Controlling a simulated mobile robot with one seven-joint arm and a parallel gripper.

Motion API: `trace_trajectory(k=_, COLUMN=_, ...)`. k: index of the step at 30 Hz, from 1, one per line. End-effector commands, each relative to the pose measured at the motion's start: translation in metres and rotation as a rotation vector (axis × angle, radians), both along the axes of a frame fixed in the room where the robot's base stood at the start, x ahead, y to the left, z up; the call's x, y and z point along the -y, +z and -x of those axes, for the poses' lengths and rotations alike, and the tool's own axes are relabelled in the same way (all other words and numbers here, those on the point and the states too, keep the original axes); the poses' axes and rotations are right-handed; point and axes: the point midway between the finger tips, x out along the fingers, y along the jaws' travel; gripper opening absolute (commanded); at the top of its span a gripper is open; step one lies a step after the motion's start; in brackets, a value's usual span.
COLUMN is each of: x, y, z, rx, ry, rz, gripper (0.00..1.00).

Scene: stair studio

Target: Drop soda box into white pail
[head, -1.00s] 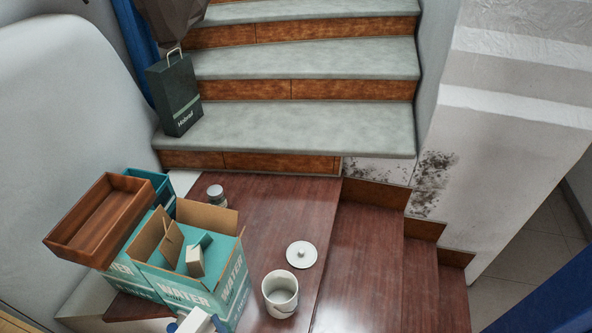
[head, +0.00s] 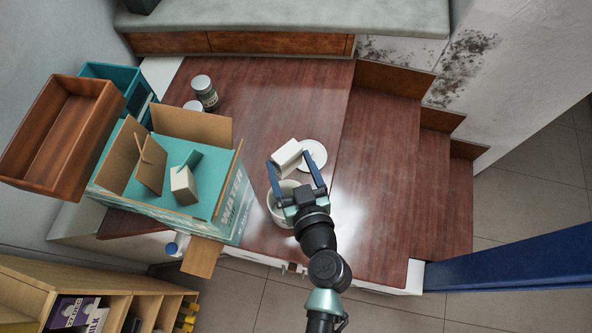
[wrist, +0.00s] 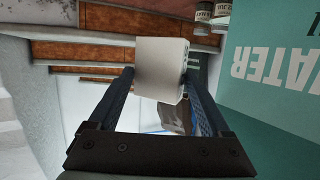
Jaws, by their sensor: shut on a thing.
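The soda box (head: 287,156), a small plain off-white carton, is held between the blue fingers of my gripper (head: 292,172). The white pail (head: 276,211) stands open on the brown wooden landing, partly hidden by my gripper. In the head view the carton appears just beyond the pail's far rim, raised; its exact height over the pail is unclear. The pail does not show clearly in the wrist view.
A round white lid (head: 317,152) lies just behind the pail. A wooden tray (head: 62,130) and jars (head: 205,92) are farther left and back. Steps descend on the right.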

Motion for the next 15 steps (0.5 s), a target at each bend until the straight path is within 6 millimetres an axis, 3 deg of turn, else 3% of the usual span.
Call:
trace_trajectory(k=1, x=0.006, y=-0.010, z=-0.002, rx=0.003, ry=0.039, rz=0.000, gripper=0.22)
trace_trajectory(k=6, x=0.007, y=-0.017, z=-0.002, rx=0.009, ry=0.239, rz=0.005, gripper=0.22)
trace_trajectory(k=15, x=0.005, y=0.004, z=0.013, rx=0.007, ry=0.562, rz=0.004, gripper=0.22)
